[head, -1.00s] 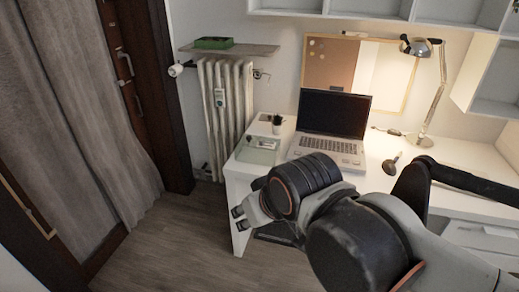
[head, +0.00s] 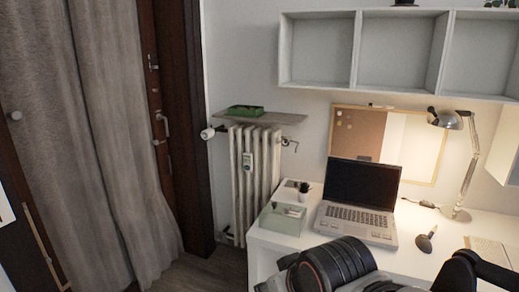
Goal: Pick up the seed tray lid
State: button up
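A clear, slightly greenish box-like piece (head: 283,218) sits at the left end of the white desk. It may be the seed tray lid, but it is too small to tell for sure. A green tray (head: 246,111) lies on the shelf above the radiator; I cannot tell if it belongs to the lid. My arm shows at the bottom edge, in front of the desk and below the clear piece. My gripper's fingers are cut off below the frame, so their state is hidden.
Wall cubbies (head: 400,52) hang above. A radiator (head: 252,170) and a curtain (head: 110,130) are at the left.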

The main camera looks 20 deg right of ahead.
aim_at(272, 217)
jog(key=i+l+u, duration=0.15)
jog(key=l, duration=0.2)
jog(key=i+l+u, duration=0.1)
jog(key=i+l, duration=0.15)
jog(key=l, duration=0.15)
jog(key=i+l+u, duration=0.15)
jog(key=l, duration=0.25)
jog(key=i+l+u, duration=0.1)
jog(key=l, duration=0.3)
jog(key=i+l+u, duration=0.15)
jog(key=l, duration=0.25)
jog(key=i+l+u, duration=0.1)
jog(key=l, duration=0.35)
